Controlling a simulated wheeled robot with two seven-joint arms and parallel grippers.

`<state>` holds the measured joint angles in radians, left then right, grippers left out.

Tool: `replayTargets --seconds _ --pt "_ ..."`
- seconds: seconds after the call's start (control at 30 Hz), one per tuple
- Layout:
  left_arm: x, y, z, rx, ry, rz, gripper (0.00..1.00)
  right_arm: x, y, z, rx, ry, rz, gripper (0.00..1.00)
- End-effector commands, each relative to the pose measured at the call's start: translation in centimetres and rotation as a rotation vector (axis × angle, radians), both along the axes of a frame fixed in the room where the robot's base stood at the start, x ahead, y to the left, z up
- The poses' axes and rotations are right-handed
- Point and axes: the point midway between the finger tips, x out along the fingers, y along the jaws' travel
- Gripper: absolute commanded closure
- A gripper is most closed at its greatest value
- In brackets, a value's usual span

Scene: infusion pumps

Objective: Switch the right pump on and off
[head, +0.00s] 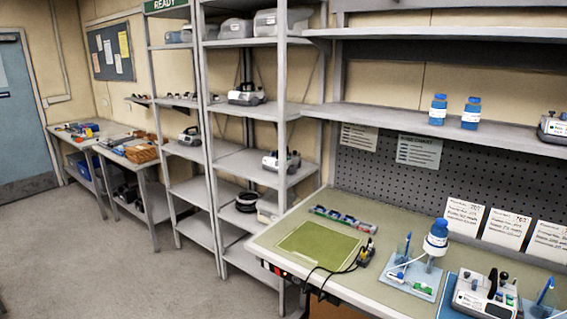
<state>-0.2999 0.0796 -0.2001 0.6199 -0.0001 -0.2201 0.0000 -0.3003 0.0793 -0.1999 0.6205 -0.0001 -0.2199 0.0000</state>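A white and grey pump (482,297) with a dark handle sits on a blue mat on the workbench, at the bottom right of the head view and partly cut off by the lower edge. Another pump (552,129) stands on the wall shelf at the right edge, also cut off. More pumps stand on the grey racks: one on a middle shelf (246,94), one lower (282,162) and one further left (189,136). The pumps' switches are too small to make out. Neither of my grippers is in view.
The workbench (262,243) holds a green mat (318,246), a black cable with a plug (365,254), a tray with a blue-capped bottle (437,235) and a strip of small parts (343,219). Two blue bottles stand on the wall shelf. The floor (110,270) at left is clear.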

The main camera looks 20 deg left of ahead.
Motion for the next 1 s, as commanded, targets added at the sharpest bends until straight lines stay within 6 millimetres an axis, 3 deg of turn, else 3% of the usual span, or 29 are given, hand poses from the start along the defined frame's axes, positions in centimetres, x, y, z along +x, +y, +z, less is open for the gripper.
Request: replayTargets --seconds 0.93,1.0 --pt "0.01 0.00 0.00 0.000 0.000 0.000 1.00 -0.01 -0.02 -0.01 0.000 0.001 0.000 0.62" --pt "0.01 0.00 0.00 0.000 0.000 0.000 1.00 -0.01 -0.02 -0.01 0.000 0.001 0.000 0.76"
